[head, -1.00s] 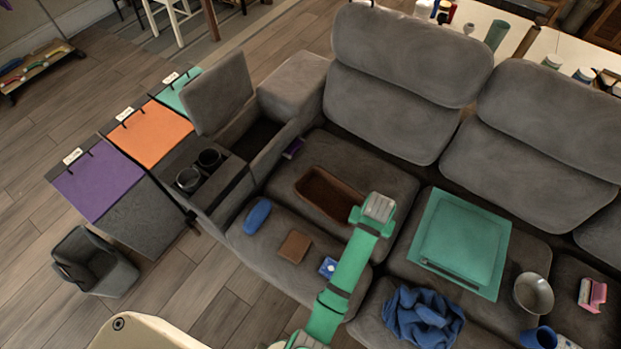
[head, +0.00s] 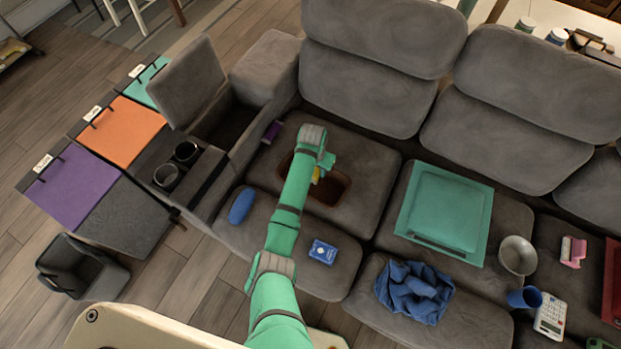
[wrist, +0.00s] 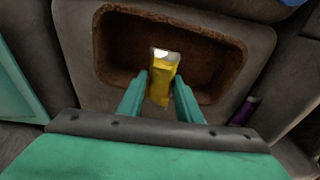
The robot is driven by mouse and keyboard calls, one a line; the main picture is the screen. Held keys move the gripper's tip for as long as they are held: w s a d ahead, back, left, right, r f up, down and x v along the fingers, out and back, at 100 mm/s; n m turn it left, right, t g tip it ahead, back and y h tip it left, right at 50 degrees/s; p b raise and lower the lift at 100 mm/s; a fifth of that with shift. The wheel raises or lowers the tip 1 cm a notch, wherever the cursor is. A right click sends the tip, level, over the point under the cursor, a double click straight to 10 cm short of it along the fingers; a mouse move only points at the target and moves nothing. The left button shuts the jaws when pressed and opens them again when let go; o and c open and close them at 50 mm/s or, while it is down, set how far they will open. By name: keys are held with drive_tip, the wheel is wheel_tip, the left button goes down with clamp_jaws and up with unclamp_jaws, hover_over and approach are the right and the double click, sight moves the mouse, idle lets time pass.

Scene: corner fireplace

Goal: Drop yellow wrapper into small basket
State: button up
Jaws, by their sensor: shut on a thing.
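My gripper (wrist: 160,84) is shut on the yellow wrapper (wrist: 164,74), whose top end is pale. In the wrist view the wrapper stands out between the two green fingers, over the opening of the brown basket (wrist: 232,62). In the head view the yellow wrapper (head: 317,174) shows as a small patch beside my gripper (head: 322,168). The shallow brown basket (head: 340,193) lies on the sofa seat beneath, partly hidden by my arm. I cannot tell the exact height of the wrapper above the basket floor.
A blue oval object (head: 241,205) and a blue card box (head: 322,252) lie on the seat front. A purple item (head: 271,132) is near the armrest. A teal tray (head: 447,208) and blue cloth (head: 414,292) lie right. A grey bin (head: 110,279) stands on the floor.

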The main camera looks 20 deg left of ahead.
drive_tip(key=shift+w+d+f, duration=0.15)
drive_tip(key=shift+f, duration=2.25)
drive_tip(key=o, duration=1.1)
drive_tip(key=r, duration=0.3)
drive_tip(key=s+r, duration=0.1)
drive_tip(key=r, duration=0.6)
drive_tip(key=shift+s+r, duration=0.35)
